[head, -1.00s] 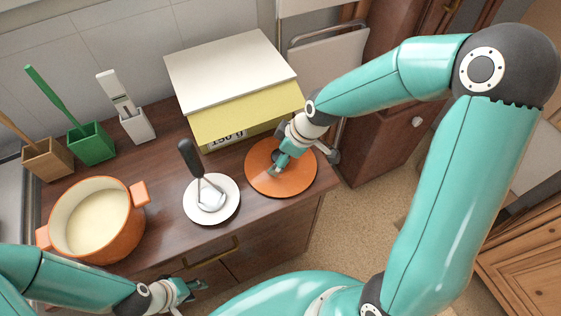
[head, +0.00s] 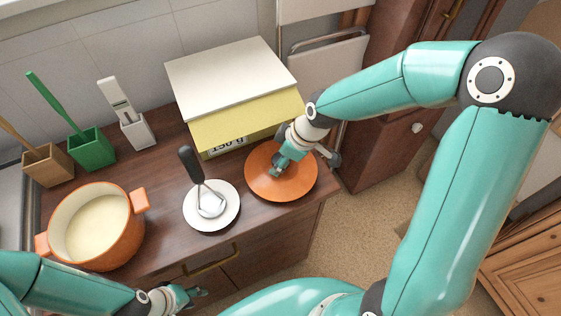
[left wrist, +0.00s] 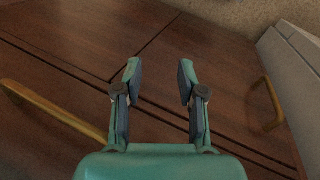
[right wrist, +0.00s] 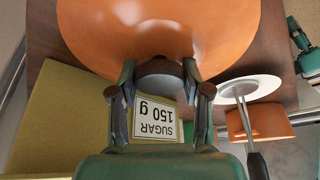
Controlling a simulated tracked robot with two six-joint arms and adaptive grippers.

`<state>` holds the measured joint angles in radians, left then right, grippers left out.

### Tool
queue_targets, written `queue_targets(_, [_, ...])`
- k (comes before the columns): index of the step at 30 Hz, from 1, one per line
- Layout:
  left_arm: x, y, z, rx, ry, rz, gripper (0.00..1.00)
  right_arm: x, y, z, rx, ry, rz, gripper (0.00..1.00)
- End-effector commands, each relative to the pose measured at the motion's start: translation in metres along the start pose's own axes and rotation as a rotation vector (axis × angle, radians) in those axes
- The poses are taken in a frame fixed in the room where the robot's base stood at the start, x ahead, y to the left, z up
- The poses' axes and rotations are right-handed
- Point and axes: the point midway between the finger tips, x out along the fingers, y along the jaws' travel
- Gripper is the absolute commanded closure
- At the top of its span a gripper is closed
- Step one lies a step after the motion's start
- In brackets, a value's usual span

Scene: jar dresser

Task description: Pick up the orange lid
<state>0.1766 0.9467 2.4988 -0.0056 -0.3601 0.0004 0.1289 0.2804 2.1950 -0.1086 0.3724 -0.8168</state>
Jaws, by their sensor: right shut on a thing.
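The orange lid (head: 290,188) is a round disc at the right end of the dresser top, in front of the yellow box. My right gripper (head: 279,170) is over its middle. In the right wrist view the orange lid (right wrist: 160,25) fills the top, and my right gripper (right wrist: 159,75) is shut on its dark knob (right wrist: 159,75). I cannot tell whether the lid touches the dresser top. My left gripper (head: 192,294) is in front of the dresser, low at the bottom of the head view. In the left wrist view my left gripper (left wrist: 158,75) is open and empty.
An orange pot (head: 100,236) with pale contents stands at the left. A white saucer (head: 226,216) with a black-handled masher (head: 192,165) is between pot and lid. The yellow box (head: 235,128) with a white top stands close behind the lid. Several holders with utensils line the wall.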

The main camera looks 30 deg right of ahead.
Motion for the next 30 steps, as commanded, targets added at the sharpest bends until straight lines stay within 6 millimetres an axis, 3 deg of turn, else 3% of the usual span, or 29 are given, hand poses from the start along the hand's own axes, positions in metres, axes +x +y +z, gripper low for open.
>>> queue_targets(8, [0.002,-0.001,0.000,0.000,0.000,0.000,0.60,-0.045,0.001,-0.020,-0.003,0.007,0.007,0.93])
queue_targets(21, [0.003,-0.001,0.000,0.000,0.000,0.000,0.60,-0.149,0.000,-0.062,-0.001,0.006,0.004,0.93])
queue_targets(30, [0.002,-0.001,0.000,0.000,0.000,0.000,0.60,-0.175,0.000,-0.072,0.000,0.002,0.002,0.93])
